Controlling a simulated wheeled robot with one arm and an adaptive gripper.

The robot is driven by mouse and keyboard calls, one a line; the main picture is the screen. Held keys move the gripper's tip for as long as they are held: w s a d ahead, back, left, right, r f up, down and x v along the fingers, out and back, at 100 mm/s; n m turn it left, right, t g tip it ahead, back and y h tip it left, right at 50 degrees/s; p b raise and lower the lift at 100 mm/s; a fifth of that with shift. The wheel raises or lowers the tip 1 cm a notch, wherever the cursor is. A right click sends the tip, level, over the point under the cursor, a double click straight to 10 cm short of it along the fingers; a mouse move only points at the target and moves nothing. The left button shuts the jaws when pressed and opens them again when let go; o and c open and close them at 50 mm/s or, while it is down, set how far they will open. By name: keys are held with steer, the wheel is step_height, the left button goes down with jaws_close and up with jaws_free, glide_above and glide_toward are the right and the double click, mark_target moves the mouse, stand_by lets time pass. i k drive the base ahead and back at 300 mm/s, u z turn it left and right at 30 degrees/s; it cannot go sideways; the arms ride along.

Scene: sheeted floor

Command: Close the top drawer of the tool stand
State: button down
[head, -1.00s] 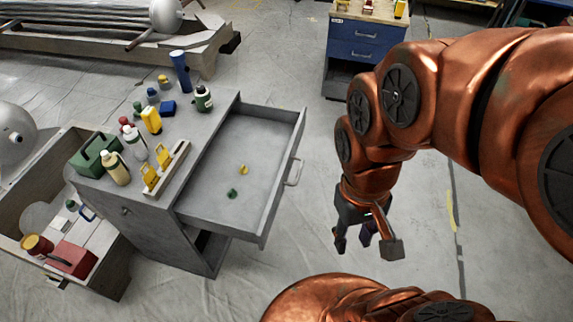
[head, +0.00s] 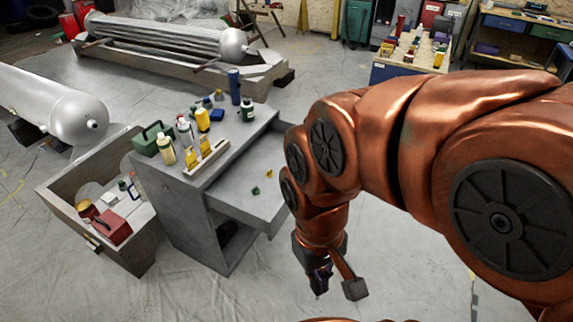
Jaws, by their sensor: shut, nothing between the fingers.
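The grey tool stand (head: 182,206) is left of centre in the head view. Its top drawer (head: 236,203) is pulled out to the right, with a small green piece and a small yellow piece inside. My arm hides the drawer's far right part, and its handle does not show. My gripper (head: 322,284) points down, to the right of and nearer than the drawer's front. It looks apart from the drawer. It is shut and empty.
Bottles, a green toolbox (head: 152,138) and a rack with yellow-handled tools (head: 206,160) stand on top. An open bin (head: 62,200) adjoins the stand's left side. A blue cabinet (head: 388,72) stands behind my arm. The front floor is clear.

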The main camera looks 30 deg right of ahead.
mark_target(229, 193)
steer(key=z, duration=0.25)
steer(key=i, duration=1)
steer(key=z, duration=0.2)
